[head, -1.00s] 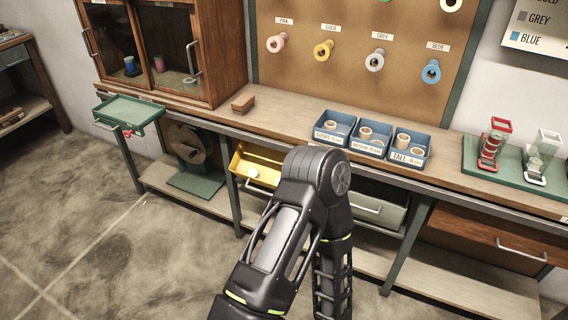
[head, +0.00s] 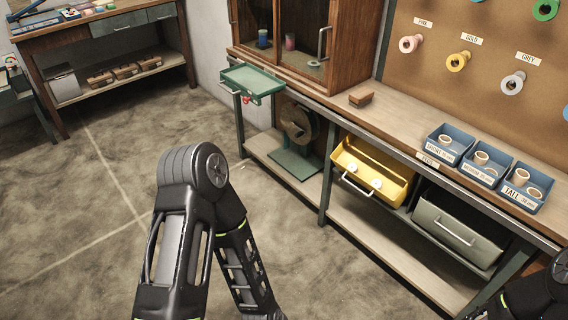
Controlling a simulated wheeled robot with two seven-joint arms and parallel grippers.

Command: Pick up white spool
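Two small white round things, which may be white spools, lie in the open yellow drawer (head: 393,188) under the workbench. One white thing (head: 350,169) is left of the other white thing (head: 377,183); both are too small to tell their exact shape. One of my arms stands in the lower left of the head view, and part of another shows at the lower right corner. Neither gripper can be seen, and nothing held is visible.
A green tray (head: 252,82) juts out left of the glass-door cabinet (head: 325,98). Blue bins (head: 437,158) with cores stand on the bench (head: 415,122). A grey drawer (head: 457,232) is right of the yellow one. Spools (head: 458,61) hang on the pegboard. Floor in front is clear.

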